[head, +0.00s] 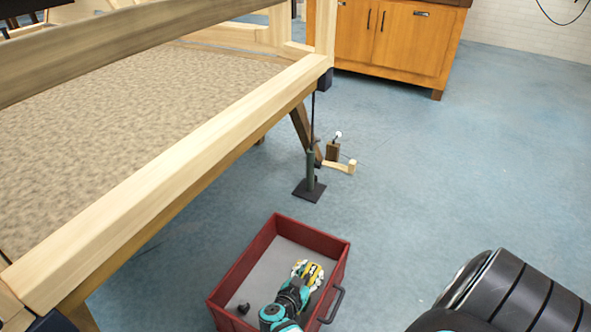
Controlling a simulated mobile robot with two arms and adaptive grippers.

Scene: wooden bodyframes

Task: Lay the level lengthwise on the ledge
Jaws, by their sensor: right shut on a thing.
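My right gripper (303,278) reaches down into the red crate (340,270) from the bottom of the head view. It is shut on a small yellow-and-white thing (311,268) inside the crate. The gripper and wrist cover part of this thing, and I cannot tell for sure whether it is the level. The ledge (170,177) is a long pale wooden beam running from lower left to upper middle; its top is bare. My left gripper is not in view.
A small dark object (243,308) lies in the crate's near left. A dark green post on a black foot (310,188) stands beyond the crate, with small wooden pieces (337,166) beside it. An orange cabinet (390,40) stands behind.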

